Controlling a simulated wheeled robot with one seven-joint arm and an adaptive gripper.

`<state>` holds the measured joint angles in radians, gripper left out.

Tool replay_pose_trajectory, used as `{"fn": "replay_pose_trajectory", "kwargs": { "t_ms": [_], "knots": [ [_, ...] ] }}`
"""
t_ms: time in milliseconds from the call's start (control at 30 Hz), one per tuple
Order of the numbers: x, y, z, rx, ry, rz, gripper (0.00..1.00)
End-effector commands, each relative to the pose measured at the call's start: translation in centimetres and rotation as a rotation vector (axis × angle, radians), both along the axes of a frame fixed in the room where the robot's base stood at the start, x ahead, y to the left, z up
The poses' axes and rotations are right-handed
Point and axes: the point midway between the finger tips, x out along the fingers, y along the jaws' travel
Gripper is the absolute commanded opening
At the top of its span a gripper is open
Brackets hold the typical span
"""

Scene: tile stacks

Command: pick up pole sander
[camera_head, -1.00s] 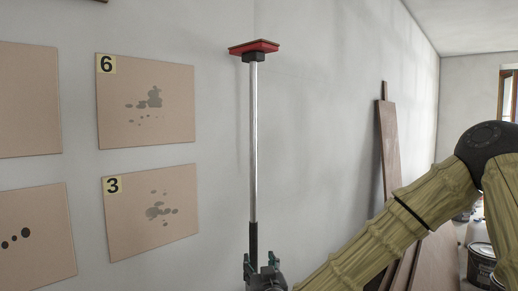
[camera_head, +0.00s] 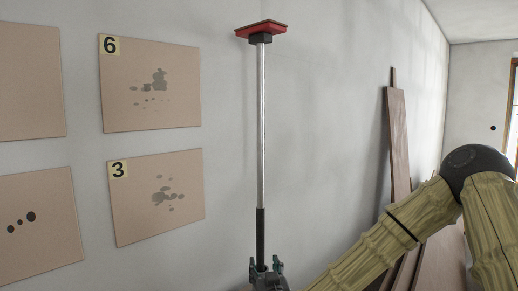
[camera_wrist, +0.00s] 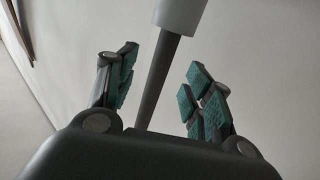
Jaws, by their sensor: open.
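The pole sander (camera_head: 262,130) stands upright by the wall, with a red and black head at the top, a silver shaft and a black lower grip. My gripper (camera_head: 266,268) is at the bottom of the head view, at the black grip. In the wrist view, my gripper (camera_wrist: 162,90) is open, with its green-padded fingers on either side of the dark pole (camera_wrist: 158,85). Gaps show between the pole and both fingers. The pole's lower end is hidden behind my gripper.
Tan panels marked 6 (camera_head: 150,112) and 3 (camera_head: 135,215) hang on the wall to the left. Wooden boards (camera_head: 397,140) lean against the wall to the right, behind my arm. The wall (camera_head: 320,110) around the pole is bare.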

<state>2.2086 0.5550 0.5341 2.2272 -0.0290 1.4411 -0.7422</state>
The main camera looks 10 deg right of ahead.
Motion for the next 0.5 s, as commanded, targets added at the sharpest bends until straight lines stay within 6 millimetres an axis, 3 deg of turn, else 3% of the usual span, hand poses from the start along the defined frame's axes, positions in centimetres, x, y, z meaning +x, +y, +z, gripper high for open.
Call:
{"fn": "replay_pose_trajectory", "kwargs": {
  "t_ms": [167, 500],
  "knots": [
    [1.0, 0.0, 0.0, 0.0, 0.0, 0.0, 0.51],
    [5.4, -0.1, 0.0, 0.0, 0.0, 0.001, 0.51]
  ]
}}
